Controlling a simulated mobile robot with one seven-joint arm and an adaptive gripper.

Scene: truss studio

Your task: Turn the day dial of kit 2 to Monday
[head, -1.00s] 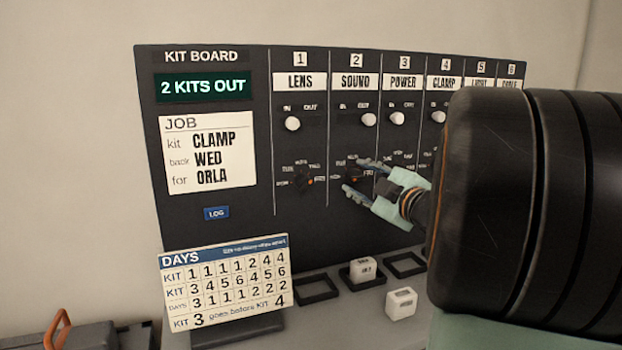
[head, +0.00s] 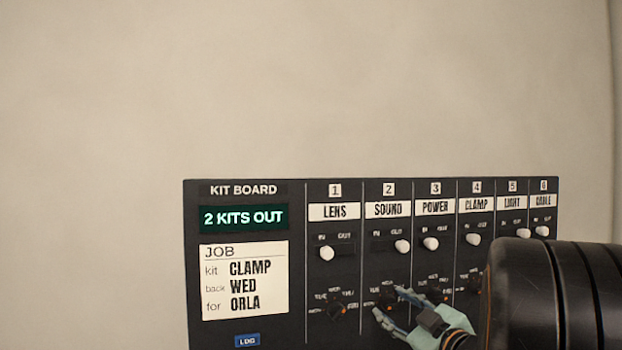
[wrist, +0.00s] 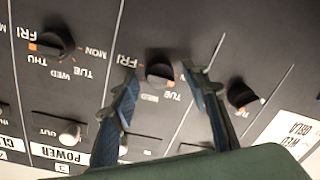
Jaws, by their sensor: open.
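The kit 2 column, labelled SOUND (head: 388,209), is on the dark kit board. Its day dial (wrist: 160,74) is a small black knob, ringed by day names. In the wrist view it sits between the fingertips of my gripper (wrist: 159,82), with gaps on both sides. The head view shows my gripper (head: 391,303) open at the kit 2 dial, its fingers partly hiding it. I cannot tell clearly which day the dial points to. Kit 2's white slider (head: 402,246) is on the OUT side.
Neighbouring dials stand close by: kit 1's (head: 337,309) and kit 3's, left in the wrist view (wrist: 52,42). White sliders run in a row above them. A job card (head: 244,280) reads CLAMP, WED, ORLA. The green display (head: 243,217) reads 2 KITS OUT.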

